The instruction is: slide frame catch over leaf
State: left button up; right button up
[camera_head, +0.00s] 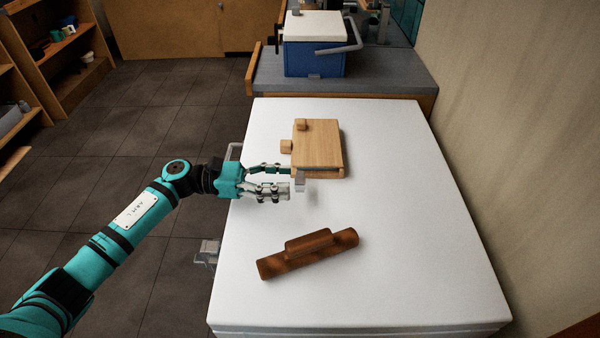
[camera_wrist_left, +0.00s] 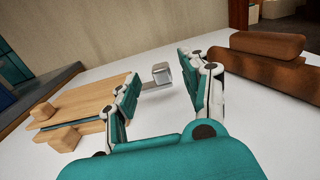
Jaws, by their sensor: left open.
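A light wooden frame with a flat leaf (camera_head: 318,145) lies on the white top; the frame also shows at the left of the left wrist view (camera_wrist_left: 85,105). It has two wooden knobs on its left side. A small grey metal catch (camera_head: 300,183) sticks out at its near end; the catch (camera_wrist_left: 161,73) also shows between the fingers in the left wrist view. My left gripper (camera_head: 289,180) is open, with its fingertips beside the catch. I cannot tell whether a finger touches it. My right gripper is not in view.
A brown wooden block with a raised grip (camera_head: 308,254) lies nearer on the white top (camera_head: 410,240). A blue box with a white lid (camera_head: 314,57) stands on the grey bench behind. A wall runs along the right. The right part of the top is clear.

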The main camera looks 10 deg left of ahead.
aim_at(300, 179)
pick_arm(q)
jog(key=shift+w+d+p, duration=0.25)
jog(key=shift+d, duration=0.9)
jog(key=shift+w+d+p, duration=0.2)
jog(key=shift+w+d, duration=0.05)
jog(key=shift+d, duration=0.85)
grip_shut()
